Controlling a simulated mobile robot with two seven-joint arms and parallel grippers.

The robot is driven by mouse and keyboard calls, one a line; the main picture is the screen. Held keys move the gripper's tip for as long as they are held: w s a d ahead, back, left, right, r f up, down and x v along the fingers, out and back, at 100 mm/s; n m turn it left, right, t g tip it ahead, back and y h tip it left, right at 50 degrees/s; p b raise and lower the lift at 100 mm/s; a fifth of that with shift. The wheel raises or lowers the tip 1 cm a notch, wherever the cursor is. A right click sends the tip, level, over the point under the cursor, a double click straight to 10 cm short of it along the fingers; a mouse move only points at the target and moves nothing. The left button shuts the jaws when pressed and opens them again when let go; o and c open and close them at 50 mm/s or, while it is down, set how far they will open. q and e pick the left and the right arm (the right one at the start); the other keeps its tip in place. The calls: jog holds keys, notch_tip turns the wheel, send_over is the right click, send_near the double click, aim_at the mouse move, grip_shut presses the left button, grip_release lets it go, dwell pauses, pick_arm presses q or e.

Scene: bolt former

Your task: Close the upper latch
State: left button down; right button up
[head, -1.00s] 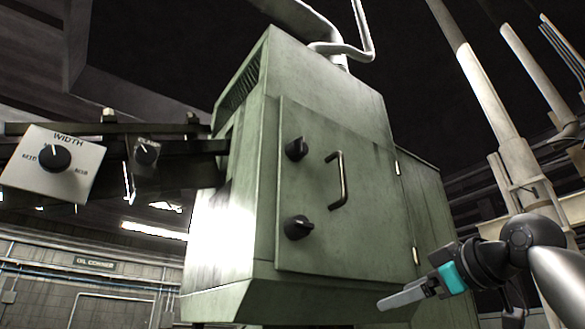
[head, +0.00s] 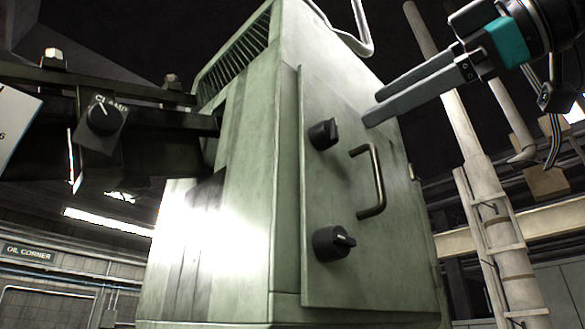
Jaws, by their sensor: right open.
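The green machine cabinet (head: 240,120) fills the middle of the head view, with a flat door (head: 345,255) on its front. The upper latch (head: 323,134) is a black knob near the top left of the door. The lower latch (head: 333,243) is a similar black knob below it. A metal bar handle (head: 376,180) is to the right of the latches. My right gripper (head: 370,108) is open and empty, up and to the right of the upper latch, apart from it in the picture. My left gripper is out of view.
A dark beam with a clamp knob (head: 104,116) reaches into the cabinet from the left. Pale pipes (head: 480,190) stand at the right.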

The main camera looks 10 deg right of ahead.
aim_at(336, 128)
jog(key=x, duration=0.3)
jog(key=shift+w+a, duration=0.2)
jog(key=shift+a, duration=0.05)
jog(key=x, duration=0.4)
jog(key=shift+w, duration=0.15)
jog(key=shift+m, duration=1.1)
jog(key=shift+d+m, duration=0.15)
jog(key=shift+m, duration=1.45)
jog(key=shift+m+b, duration=0.3)
jog(key=shift+m, duration=1.8)
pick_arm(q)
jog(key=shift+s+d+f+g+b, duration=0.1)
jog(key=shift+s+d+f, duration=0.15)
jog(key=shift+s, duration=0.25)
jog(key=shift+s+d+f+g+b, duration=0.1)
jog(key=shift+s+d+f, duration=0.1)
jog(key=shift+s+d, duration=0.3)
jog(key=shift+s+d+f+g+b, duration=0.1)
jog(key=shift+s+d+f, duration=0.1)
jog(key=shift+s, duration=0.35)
pick_arm(e)
jog(key=shift+m, duration=0.7)
